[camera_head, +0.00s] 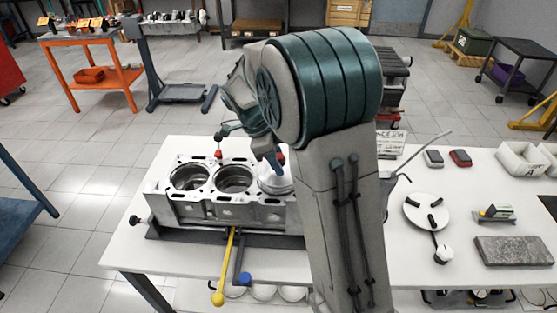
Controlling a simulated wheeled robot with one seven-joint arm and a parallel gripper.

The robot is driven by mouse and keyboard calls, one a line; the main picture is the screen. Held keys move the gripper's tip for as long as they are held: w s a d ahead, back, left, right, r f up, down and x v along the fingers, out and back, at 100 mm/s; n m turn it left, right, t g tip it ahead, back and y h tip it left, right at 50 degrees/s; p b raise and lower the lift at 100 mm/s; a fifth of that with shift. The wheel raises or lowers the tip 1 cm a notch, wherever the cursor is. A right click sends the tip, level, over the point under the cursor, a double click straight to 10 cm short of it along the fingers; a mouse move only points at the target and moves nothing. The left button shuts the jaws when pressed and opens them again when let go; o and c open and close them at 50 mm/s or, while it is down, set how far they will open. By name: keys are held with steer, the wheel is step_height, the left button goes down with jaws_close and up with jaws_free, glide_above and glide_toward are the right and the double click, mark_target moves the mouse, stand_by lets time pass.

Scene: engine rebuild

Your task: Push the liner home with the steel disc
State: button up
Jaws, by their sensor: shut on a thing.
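The grey engine block (232,211) stands on the white bench with its bores facing up. Two open bores show at the left and middle. A pale, round metal piece, apparently the steel disc (274,184), sits at the right-hand bore, partly covered by my arm. My gripper (272,163) points down just above it and is shut; its fingertips and their exact grip are hard to see. I cannot make out the liner or how far it sits in its bore.
To the right are a white round stand (427,212), a grey stone slab (513,251), a small gauge (495,213) and white bins (520,160). My arm hides the bench middle.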

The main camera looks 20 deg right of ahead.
stand_by(0.4)
steer(key=o, duration=1.3)
steer(key=b+v, duration=0.1)
steer(key=v, duration=1.3)
steer(key=shift+s+d+f, duration=0.1)
steer(key=shift+s+d, duration=0.05)
steer(key=s+d+f+n+t+y, duration=0.1)
steer(key=s+f+n, duration=0.1)
steer(key=s+n, duration=0.5)
steer(key=s+d+f+n+t+y, duration=0.2)
steer(key=s+f+n, duration=0.1)
steer(key=s+n, duration=0.4)
steer(key=s+d+f+n+t+y, duration=0.1)
steer(key=s+d+f+n, duration=0.1)
steer(key=s+n, duration=0.5)
steer(key=shift+s+d+f+n, duration=0.1)
steer(key=shift+s+f+n, duration=0.4)
steer(key=shift+s, duration=0.4)
